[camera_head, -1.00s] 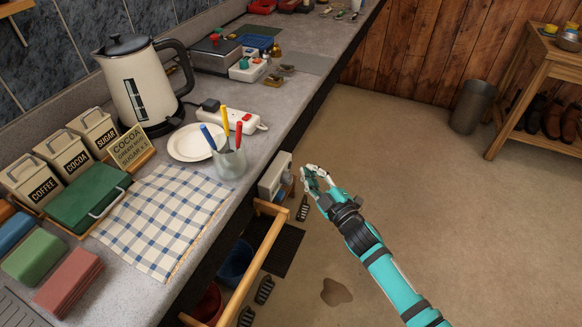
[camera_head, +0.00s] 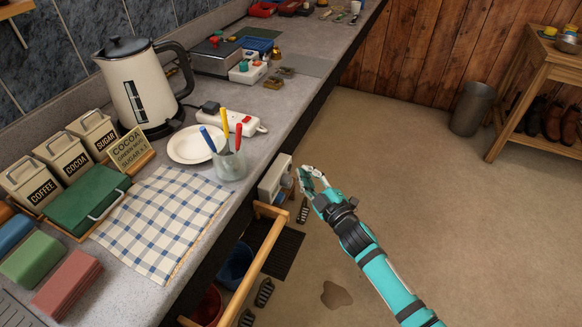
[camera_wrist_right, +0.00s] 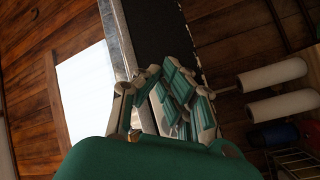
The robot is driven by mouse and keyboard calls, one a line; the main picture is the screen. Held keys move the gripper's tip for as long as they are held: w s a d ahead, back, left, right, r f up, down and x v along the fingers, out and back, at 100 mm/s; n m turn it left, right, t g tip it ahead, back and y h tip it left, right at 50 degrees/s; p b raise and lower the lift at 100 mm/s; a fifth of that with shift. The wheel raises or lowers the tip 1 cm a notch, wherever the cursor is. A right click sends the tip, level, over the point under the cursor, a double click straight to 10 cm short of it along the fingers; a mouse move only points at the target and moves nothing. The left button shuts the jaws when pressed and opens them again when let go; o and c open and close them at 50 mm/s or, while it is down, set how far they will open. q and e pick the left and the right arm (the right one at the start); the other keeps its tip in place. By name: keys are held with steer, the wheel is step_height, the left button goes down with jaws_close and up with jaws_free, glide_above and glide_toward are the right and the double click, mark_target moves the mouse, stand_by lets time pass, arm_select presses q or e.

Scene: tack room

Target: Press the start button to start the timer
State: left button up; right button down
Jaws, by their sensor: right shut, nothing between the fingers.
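A small white box (camera_head: 248,72) with coloured buttons stands on the far part of the counter, beside a grey device. It may be the timer; a green button (camera_head: 243,66) shows on it, but no label can be read. My right gripper (camera_head: 303,180) is shut and empty. It is over the floor side, just right of the counter's front edge, well nearer than the white box and not touching it. In the right wrist view its fingers (camera_wrist_right: 168,95) show closed together, and no button is visible there. My left gripper is not in view.
The grey counter (camera_head: 297,92) runs along the left. A kettle (camera_head: 138,85), a plate (camera_head: 190,146), a cup of pens (camera_head: 230,163) and a power strip (camera_head: 246,124) stand on it. A wooden rail (camera_head: 254,262) juts out below the edge. Open floor lies to the right.

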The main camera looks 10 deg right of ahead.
stand_by(0.6)
steer(key=shift+a, duration=0.1)
steer(key=shift+w+a, duration=0.25)
steer(key=shift+a, duration=0.05)
steer(key=shift+w+a, duration=0.15)
steer(key=shift+a, duration=0.05)
stand_by(0.6)
steer(key=shift+s+d, duration=0.45)
steer(key=shift+d, duration=0.2)
steer(key=shift+s+d+p, duration=0.35)
steer(key=shift+s+d, duration=0.2)
steer(key=shift+d, duration=0.3)
steer(key=shift+s+d+p, duration=0.3)
steer(key=shift+s+d, duration=0.25)
steer(key=shift+d, duration=0.25)
steer(key=shift+s+d+p, duration=0.35)
steer(key=shift+s+d, duration=0.2)
steer(key=shift+d, duration=0.3)
